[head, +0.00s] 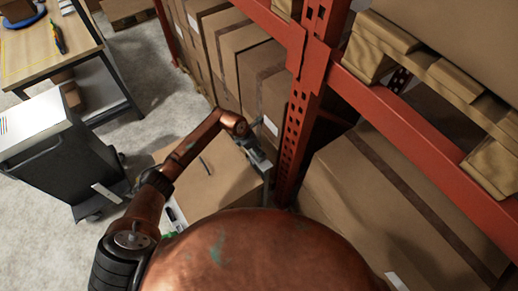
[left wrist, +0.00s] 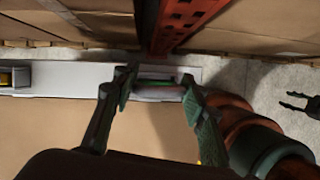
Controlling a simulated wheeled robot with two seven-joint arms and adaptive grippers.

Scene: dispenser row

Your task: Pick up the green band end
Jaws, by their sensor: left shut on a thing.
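A red rack post (head: 297,125) stands close to my left gripper, with large cartons (head: 400,195) on the right. The cardboard box (head: 205,185) lies under my left arm. A grey cart (head: 55,140) and a wooden table (head: 45,50) stand at the left. Grey floor (head: 140,65) is free between.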

